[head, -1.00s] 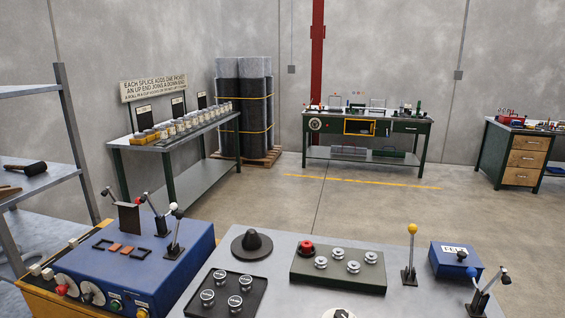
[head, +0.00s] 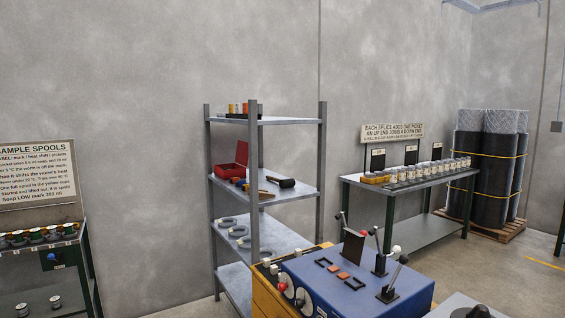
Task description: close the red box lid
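A red box (head: 230,171) sits on the second shelf from the top of a grey metal shelving unit, on its left side. Its lid (head: 241,153) stands raised, so the box looks open. A shelf post hides part of the box's right side. Neither of my grippers is in the head view.
A black mallet (head: 281,182) and small tools lie beside the box on the shelving unit (head: 283,197). A blue machine (head: 350,285) with levers stands in front of the unit's lower right. A spool bench (head: 40,238) is at left.

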